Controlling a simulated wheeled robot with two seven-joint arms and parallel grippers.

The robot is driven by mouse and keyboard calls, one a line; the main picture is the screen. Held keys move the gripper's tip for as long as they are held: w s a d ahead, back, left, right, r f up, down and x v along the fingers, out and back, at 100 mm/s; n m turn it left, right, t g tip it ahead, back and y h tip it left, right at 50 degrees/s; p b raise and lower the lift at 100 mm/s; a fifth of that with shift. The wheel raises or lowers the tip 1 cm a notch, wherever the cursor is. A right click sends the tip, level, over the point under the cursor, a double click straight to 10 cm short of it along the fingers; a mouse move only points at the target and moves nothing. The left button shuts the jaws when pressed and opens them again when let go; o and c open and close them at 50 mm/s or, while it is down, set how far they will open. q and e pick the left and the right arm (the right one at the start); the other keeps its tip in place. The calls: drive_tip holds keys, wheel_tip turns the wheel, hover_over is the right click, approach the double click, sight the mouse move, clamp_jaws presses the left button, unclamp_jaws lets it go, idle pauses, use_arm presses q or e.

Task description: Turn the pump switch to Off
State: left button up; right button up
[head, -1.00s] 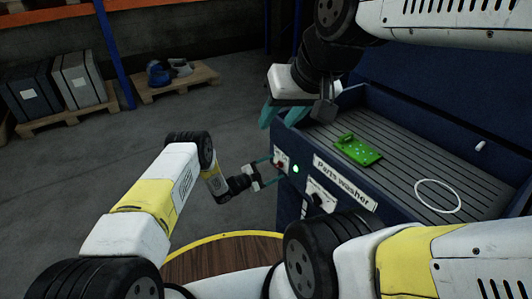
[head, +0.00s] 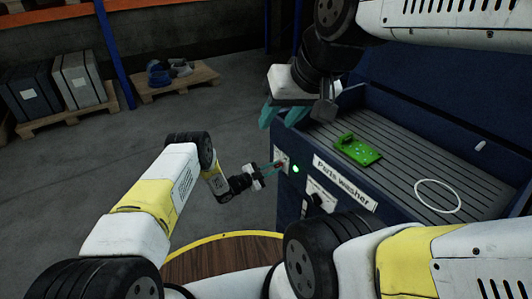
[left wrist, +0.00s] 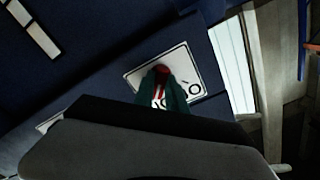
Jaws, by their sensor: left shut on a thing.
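The red pump switch (left wrist: 162,71) sits on a white label plate (left wrist: 140,80) on the navy front of the parts washer (head: 290,205). My left gripper (head: 277,165) is at that plate, with its teal fingers closed on the red switch. In the left wrist view the fingers (left wrist: 163,92) lie on both sides of the switch, and part of the plate's lettering is covered. I cannot read the switch's setting. A green lamp (head: 295,169) is lit beside the plate. My right gripper (head: 284,112) hangs above the washer's left corner, its teal fingers apart and empty.
A black knob (head: 317,200) on another white plate is lower right of the lamp. Pallets (head: 180,86) stand far off; the floor (head: 90,170) left is clear.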

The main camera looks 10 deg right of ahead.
use_arm(q)
drive_tip(key=n, duration=0.5)
drive_tip(key=shift+w+a, duration=0.1)
drive_tip(key=n, duration=0.4)
drive_tip(key=shift+n, duration=0.4)
drive_tip(key=n, duration=0.4)
drive_tip(key=shift+w+f+n, duration=0.1)
drive_tip(key=shift+n, duration=0.2)
drive_tip(key=n, duration=0.3)
drive_tip(key=o, duration=1.6)
drive_tip(key=shift+o, duration=0.2)
drive_tip(key=v, duration=0.7)
